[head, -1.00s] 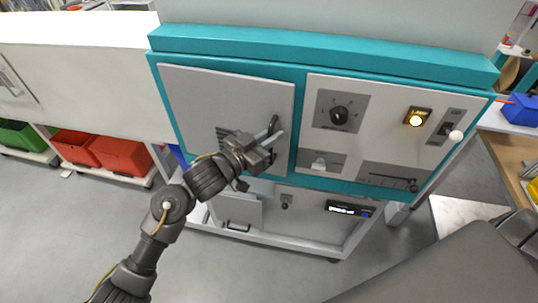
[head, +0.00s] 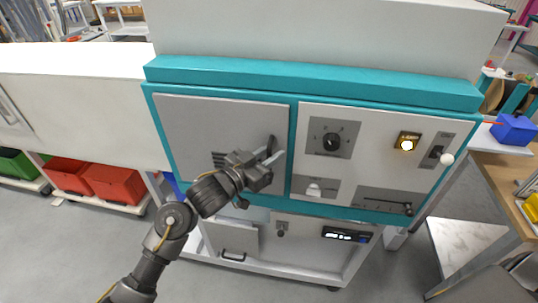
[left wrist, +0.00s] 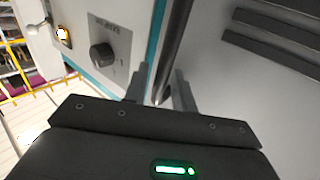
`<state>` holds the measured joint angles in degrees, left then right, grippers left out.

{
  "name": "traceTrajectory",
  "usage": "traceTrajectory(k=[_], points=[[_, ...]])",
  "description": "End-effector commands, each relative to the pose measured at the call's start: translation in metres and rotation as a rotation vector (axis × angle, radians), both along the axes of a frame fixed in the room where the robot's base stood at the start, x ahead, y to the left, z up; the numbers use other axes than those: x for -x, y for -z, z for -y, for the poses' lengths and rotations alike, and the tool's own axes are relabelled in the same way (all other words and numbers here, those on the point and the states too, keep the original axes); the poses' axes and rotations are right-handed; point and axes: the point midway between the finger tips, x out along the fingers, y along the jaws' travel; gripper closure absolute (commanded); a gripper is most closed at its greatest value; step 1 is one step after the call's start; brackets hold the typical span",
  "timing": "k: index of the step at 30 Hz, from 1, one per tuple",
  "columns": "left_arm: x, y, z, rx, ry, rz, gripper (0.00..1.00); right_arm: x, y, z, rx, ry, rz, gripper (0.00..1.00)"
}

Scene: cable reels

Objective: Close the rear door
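The grey door (head: 185,125) with dark vent slots and a dark upright bar handle (head: 272,141) covers the left half of the teal-framed cabinet front. It looks flush or nearly flush with the frame; a small gap cannot be ruled out. My left gripper (head: 268,160) is at the handle, near the door's right edge. In the left wrist view the left gripper (left wrist: 159,88) has its fingers apart, with the handle (left wrist: 174,45) between them; firm contact does not show. Door vent slots (left wrist: 280,30) are at the right. My right gripper is not in view.
Right of the door is a control panel (head: 375,123) with a black knob (head: 332,141), a lit button (head: 407,144) and a white-tipped lever (head: 446,158). Red bins (head: 112,183) stand low at left. A wooden bench (head: 505,172) is at right. Grey floor is clear at lower left.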

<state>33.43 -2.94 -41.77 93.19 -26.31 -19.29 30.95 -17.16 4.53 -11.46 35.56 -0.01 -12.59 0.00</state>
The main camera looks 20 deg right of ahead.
Motion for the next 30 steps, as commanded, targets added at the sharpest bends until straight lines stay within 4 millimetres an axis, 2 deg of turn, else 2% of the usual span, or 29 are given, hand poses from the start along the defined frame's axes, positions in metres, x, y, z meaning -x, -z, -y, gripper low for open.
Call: traceTrajectory(k=[11, 14, 24, 30], points=[[0.000, 0.003, -0.006, -0.003, -0.007, -0.004, 0.70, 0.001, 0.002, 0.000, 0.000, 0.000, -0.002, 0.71], [0.005, 0.004, -0.017, -0.003, -0.006, -0.001, 0.70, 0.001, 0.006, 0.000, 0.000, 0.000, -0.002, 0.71], [0.036, 0.003, -0.075, -0.003, -0.003, 0.002, 0.70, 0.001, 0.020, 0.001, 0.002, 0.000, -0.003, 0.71], [0.047, 0.001, -0.094, -0.002, -0.002, 0.001, 0.70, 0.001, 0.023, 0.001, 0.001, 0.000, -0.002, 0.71]])
